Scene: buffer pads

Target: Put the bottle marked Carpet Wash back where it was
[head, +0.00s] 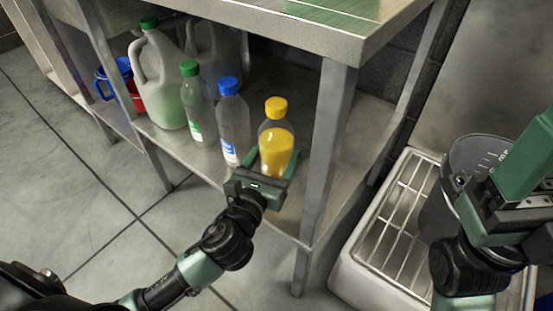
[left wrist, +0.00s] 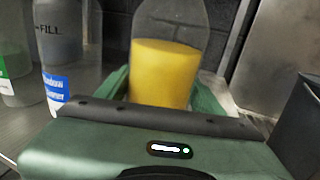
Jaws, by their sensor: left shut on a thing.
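A clear bottle with an orange-yellow cap and yellow liquid (head: 276,138) stands upright near the front edge of the lower shelf, close to the table's front leg. No label text shows on it, so I cannot read whether it is marked Carpet Wash. My left gripper (head: 271,166) is shut on this bottle, with a green finger on each side. In the left wrist view the yellow bottle (left wrist: 163,70) is upright between the fingers. I cannot tell if its base touches the shelf. My right gripper (head: 520,175) is at the right edge, partly cut off.
Left of the held bottle on the shelf (head: 210,158) stand a blue-capped bottle (head: 234,125), a green-capped bottle (head: 197,105) and a large green-capped jug (head: 160,85). Blue and red items (head: 125,85) sit farther left. A metal leg (head: 323,150) rises just right. A sink with a rack (head: 400,215) is at right.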

